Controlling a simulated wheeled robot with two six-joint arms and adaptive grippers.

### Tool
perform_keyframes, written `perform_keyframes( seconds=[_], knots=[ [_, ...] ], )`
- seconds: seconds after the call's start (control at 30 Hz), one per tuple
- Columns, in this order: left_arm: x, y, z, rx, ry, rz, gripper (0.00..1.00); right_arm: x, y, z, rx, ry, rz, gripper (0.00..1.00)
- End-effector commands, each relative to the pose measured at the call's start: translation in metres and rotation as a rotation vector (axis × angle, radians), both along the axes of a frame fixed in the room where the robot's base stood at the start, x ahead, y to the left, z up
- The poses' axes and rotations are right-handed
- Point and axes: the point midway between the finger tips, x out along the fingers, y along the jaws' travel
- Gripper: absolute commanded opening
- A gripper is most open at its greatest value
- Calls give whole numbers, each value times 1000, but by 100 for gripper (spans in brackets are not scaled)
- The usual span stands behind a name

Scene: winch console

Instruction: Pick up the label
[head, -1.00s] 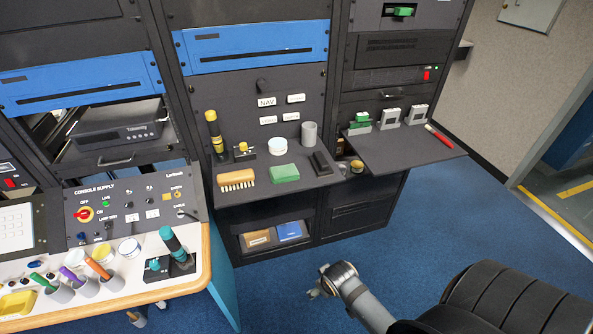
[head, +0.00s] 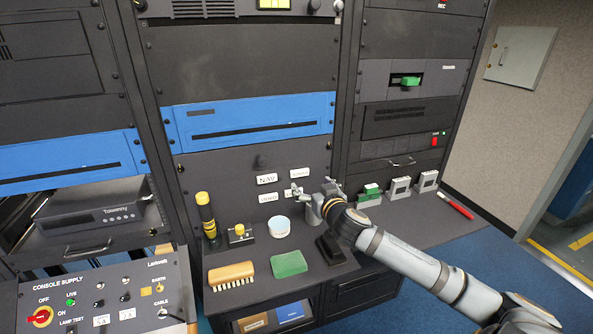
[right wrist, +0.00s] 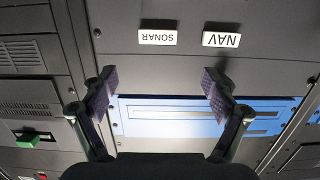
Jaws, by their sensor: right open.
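White labels are fixed on the dark middle panel: NAV (head: 267,179), SONAR (head: 299,173), VIDEO (head: 268,197) and a fourth (head: 291,192) partly covered by my gripper. Which one the task means cannot be told. My right gripper (head: 312,191) is in front of the panel, close to the right-hand labels. In the right wrist view its open, empty fingers (right wrist: 159,88) spread apart; SONAR (right wrist: 157,37) and NAV (right wrist: 221,39) appear upside down beyond them. My left gripper is not in view.
On the shelf below stand a yellow-topped flashlight (head: 206,215), a white tub (head: 279,227), a brush (head: 231,274) and a green sponge (head: 289,264). A grey cup is mostly behind my gripper. A red marker (head: 456,206) lies on the right shelf.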

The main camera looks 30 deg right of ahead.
Motion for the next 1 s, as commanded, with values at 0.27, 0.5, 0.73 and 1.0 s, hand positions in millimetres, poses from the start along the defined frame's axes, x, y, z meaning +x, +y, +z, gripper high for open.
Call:
perform_keyframes(
  seconds=[0.27,0.5,0.73,1.0],
  knots=[
    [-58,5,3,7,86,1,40,37,-10,-4,8,-1,-4,87],
    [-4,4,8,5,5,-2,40,47,-11,-8,1,3,0,87],
    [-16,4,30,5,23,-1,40,77,-21,-4,7,1,-2,87],
    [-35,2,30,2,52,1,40,96,-25,-13,1,3,1,87]
  ],
)
